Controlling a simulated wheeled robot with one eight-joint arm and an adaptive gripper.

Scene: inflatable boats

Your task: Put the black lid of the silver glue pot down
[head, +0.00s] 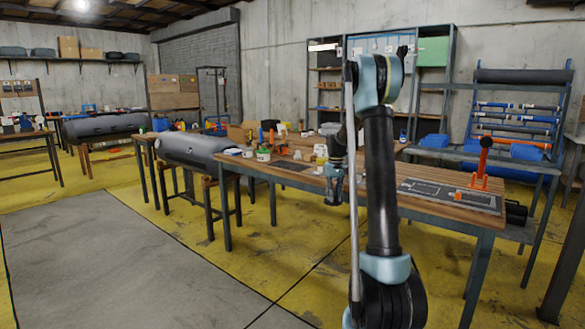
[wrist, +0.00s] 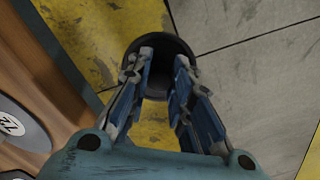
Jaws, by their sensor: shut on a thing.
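My gripper (wrist: 164,56) is shut on the black lid (wrist: 160,76), a dark round piece between the blue-padded fingers in the wrist view. The lid is in the air over the floor, just off the table's edge. In the head view my gripper (head: 333,190) hangs at the front edge of the wooden workbench (head: 430,192), and I cannot make out the lid there. Several small pots and bottles stand on the bench's left half, among them a pale pot (head: 263,155). I cannot tell which one is the silver glue pot.
An orange lever tool (head: 482,170) stands on the bench's right end near a grey mat (head: 450,196). A dark round piece with a white label (wrist: 12,128) lies on wood in the wrist view. A grey boat tube (head: 195,148) rests left of the bench. Grey floor (head: 110,250) is clear.

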